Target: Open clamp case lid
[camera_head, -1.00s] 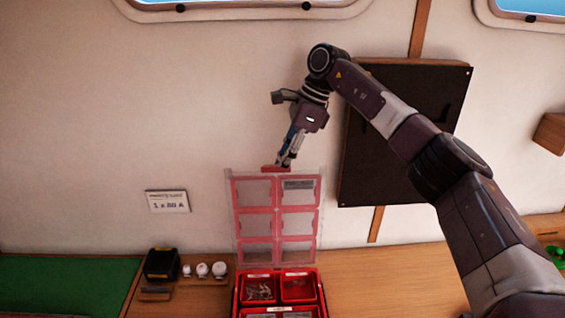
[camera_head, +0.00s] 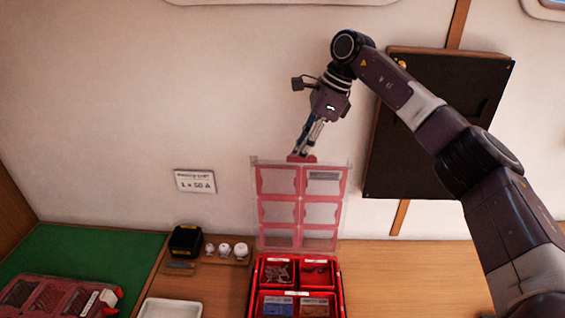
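The red clamp case (camera_head: 254,290) sits on the wooden counter with compartments showing, holding small metal parts and labelled pieces. Its clear lid with red frames (camera_head: 303,208) stands raised, about upright at the case's back edge. My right gripper (camera_head: 300,153) is at the red tab on the lid's top edge, pointing down. Its fingers look close together at the tab, but whether they grip it or only touch it is too small to tell. My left gripper is not in view.
A second red case with a clear lid (camera_head: 55,297) lies on a green mat (camera_head: 100,252) at left. A white tray (camera_head: 170,308), a black box (camera_head: 185,240) and small white items (camera_head: 240,250) are on the counter. A dark panel (camera_head: 400,160) hangs behind my arm.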

